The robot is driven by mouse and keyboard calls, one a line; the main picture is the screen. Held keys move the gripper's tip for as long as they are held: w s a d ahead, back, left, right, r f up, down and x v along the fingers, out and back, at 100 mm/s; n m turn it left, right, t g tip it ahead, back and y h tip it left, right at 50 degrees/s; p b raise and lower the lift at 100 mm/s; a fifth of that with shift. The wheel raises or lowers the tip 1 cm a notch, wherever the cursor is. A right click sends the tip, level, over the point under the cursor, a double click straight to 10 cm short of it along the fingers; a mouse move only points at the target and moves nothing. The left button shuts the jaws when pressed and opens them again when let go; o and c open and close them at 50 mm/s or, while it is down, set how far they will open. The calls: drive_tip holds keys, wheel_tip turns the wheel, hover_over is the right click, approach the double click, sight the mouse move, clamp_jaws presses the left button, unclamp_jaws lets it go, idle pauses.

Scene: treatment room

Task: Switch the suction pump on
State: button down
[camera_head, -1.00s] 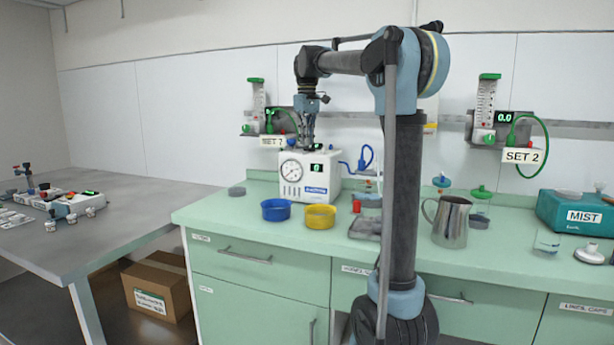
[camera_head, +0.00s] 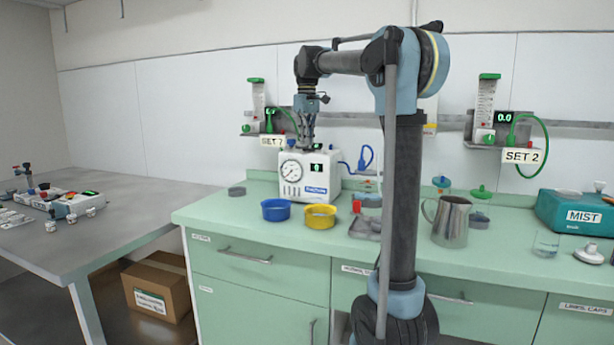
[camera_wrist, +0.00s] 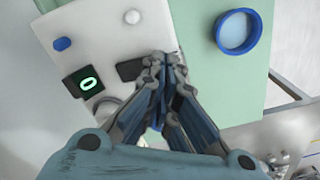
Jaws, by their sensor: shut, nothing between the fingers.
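The suction pump (camera_head: 291,190) is a white box on the green counter. The display also shows in the wrist view (camera_wrist: 83,82). Beside it in the wrist view is a dark rectangular piece (camera_wrist: 129,71) on the white top, perhaps the switch, partly hidden by the fingers. My gripper (camera_head: 306,148) points down over the pump's top, shut and empty. In the wrist view its fingertips (camera_wrist: 163,57) lie just right of the dark piece; contact cannot be told.
A blue bowl (camera_head: 276,211) and a yellow bowl (camera_head: 320,223) stand in front of the pump. A metal jug (camera_head: 451,225) stands further right.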

drive_tip(key=shift+f, duration=0.95)
idle(1.0)
drive_tip(key=shift+r, duration=3.55)
